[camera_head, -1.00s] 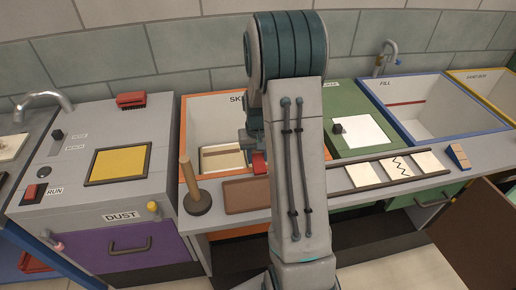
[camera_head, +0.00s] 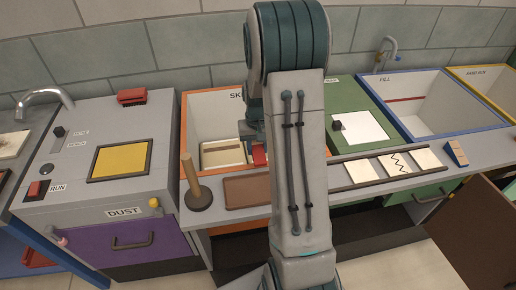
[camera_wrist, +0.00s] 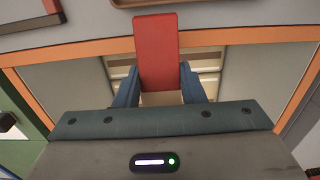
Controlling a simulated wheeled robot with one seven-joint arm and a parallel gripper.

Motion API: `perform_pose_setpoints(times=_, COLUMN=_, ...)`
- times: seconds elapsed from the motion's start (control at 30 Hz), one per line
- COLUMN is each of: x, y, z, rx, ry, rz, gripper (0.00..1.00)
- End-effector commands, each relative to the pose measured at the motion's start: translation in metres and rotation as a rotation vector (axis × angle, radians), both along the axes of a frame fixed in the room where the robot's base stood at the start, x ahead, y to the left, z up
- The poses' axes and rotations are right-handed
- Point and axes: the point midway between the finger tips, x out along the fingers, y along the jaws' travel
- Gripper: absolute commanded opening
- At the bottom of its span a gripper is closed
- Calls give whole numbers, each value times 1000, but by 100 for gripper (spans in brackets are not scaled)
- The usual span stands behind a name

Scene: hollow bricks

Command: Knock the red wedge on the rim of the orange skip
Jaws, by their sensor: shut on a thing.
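The red wedge (camera_wrist: 157,50) is held between the two blue fingers of my gripper (camera_wrist: 160,86) in the wrist view. It overlaps the orange rim (camera_wrist: 225,44) of the skip; whether it touches the rim, I cannot tell. In the head view, the red wedge (camera_head: 258,154) shows beside my arm at the skip's front edge. My gripper (camera_head: 254,130) is partly hidden there by my arm. The orange skip (camera_head: 186,112) is open, with pale pieces (camera_head: 222,152) inside it.
A wooden-handled tool (camera_head: 196,190) stands at the skip's front left, beside a brown tray (camera_head: 246,190). A grey dust unit (camera_head: 75,170) stands to the left. A green unit (camera_head: 352,104) and blue-rimmed fill basin (camera_head: 440,107) stand to the right.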

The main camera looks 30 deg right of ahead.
Motion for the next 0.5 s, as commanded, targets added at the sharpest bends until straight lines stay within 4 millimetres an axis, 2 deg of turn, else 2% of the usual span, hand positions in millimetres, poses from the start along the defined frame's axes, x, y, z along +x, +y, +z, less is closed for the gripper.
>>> perform_pose_setpoints(times=0.03, x=0, y=0, z=-18, rx=1, ry=2, rz=0, gripper=2)
perform_pose_setpoints(times=0.2, x=0, y=0, z=-51, rx=1, ry=3, rz=0, gripper=2)
perform_pose_setpoints(times=0.23, x=0, y=0, z=-41, rx=0, ry=0, rz=0, gripper=2)
perform_pose_setpoints(times=0.5, x=0, y=0, z=-32, rx=0, ry=1, rz=0, gripper=0)
